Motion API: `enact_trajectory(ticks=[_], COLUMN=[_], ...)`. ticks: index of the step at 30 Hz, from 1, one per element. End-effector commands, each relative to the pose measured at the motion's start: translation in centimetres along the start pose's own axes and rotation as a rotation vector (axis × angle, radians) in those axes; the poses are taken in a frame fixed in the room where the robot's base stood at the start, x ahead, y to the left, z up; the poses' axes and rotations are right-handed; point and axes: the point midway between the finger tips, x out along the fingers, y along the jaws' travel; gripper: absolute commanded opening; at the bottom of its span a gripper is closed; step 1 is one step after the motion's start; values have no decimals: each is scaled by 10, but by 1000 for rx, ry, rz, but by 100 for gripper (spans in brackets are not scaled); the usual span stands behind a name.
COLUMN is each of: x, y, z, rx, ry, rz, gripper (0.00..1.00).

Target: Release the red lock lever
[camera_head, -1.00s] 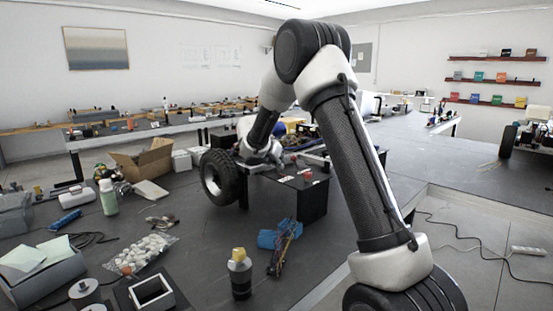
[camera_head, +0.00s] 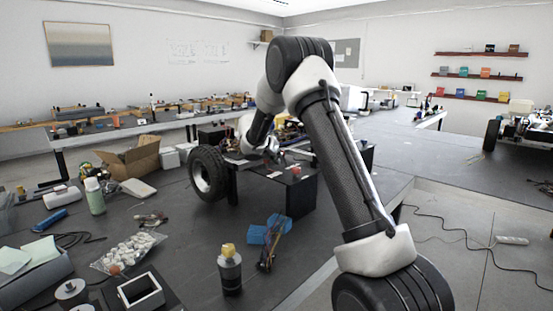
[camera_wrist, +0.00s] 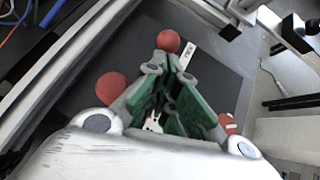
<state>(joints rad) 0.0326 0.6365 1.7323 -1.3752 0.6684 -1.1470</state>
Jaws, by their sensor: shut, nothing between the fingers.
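In the wrist view, a round red knob (camera_wrist: 168,40) shows just beyond the tips of my gripper (camera_wrist: 167,66). A larger red disc (camera_wrist: 112,87) is left of the fingers and another red piece (camera_wrist: 228,122) is partly hidden at the right. I cannot tell which of these is the lock lever. My gripper, with green finger pads, is shut and empty; I cannot tell if it touches the knob. In the head view, a small red piece (camera_head: 296,169) sits on the dark chassis (camera_head: 302,198), and my gripper is low beside it, largely hidden.
A black wheel (camera_head: 207,174) stands at the chassis's left. A pale rail (camera_wrist: 60,65) runs left of the fingers in the wrist view.

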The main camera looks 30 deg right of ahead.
Motion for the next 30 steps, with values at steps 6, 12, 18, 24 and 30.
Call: enact_trajectory(ticks=[6,12,18,24,30], x=[0,0,0,0,4], y=[-1,-1,-2,-4,-7], z=[5,7,11,20,36], rx=[10,16,24,43,79], ry=[40,65,100,178,322], rz=[10,14,22,40,72], gripper=[0,0,0,0,0])
